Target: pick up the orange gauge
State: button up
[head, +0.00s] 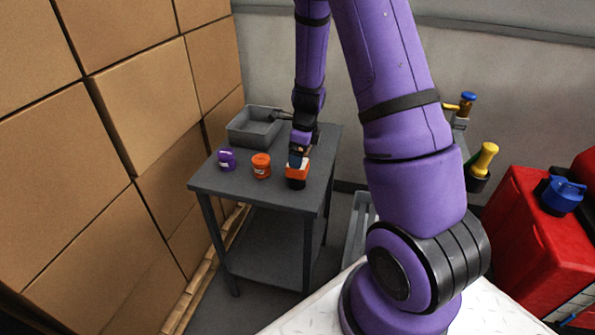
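Two orange items stand on the dark grey table (205,186), and I cannot tell for sure from their shape which is the gauge. One is a round orange item (261,166) with a pale label, left of my gripper. The other is a boxier orange item (298,170) with a pale front patch and a dark lower part, near the table's right front edge. My gripper (296,160) points down right at the top of this second item. The fingers are small and partly hidden, so I cannot see whether they are open, or whether they touch it.
A purple item (226,159) stands at the table's left. A grey open bin (254,127) sits at the back. Brown boxes (150,100) are stacked close on the left. Red equipment (535,240) stands at the right.

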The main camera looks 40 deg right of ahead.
aim_at(298, 174)
jog(key=shift+w+a+f, duration=0.1)
jog(key=shift+a+f, duration=0.15)
jog(key=shift+f, duration=1.05)
jog(key=shift+a+f, duration=0.2)
jog(key=shift+f, duration=1.1)
jog(key=shift+c, duration=0.2)
jog(key=c, duration=1)
